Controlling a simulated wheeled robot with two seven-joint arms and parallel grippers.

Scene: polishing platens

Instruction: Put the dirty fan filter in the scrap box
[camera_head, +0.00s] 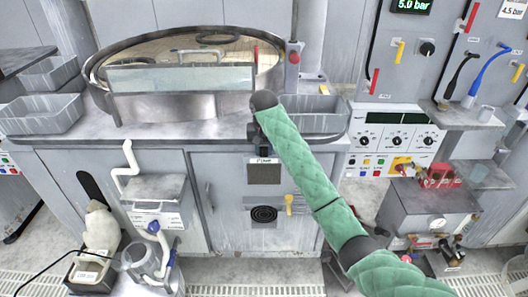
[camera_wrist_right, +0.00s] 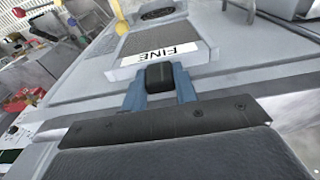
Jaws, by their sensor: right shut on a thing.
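The fan filter is a dark mesh panel (camera_head: 264,173) in the front of the grey cabinet, under a white label reading FINE. In the right wrist view its mesh (camera_wrist_right: 152,38) lies beyond that label (camera_wrist_right: 176,52). My right gripper (camera_head: 260,140) is at the top of this panel, mostly hidden by its own arm in the head view. In the wrist view its two blue fingers (camera_wrist_right: 160,80) are shut on a small dark block at the label's edge, seemingly the filter's grip. My left gripper is not in view. No box is readable as the scrap box.
A round platen (camera_head: 215,105) with a clear guard stands on the bench, between grey trays (camera_head: 42,115) (camera_head: 335,122). A labelled grey container (camera_head: 158,192) stands left of the panel. A red box (camera_head: 438,177) stands at right.

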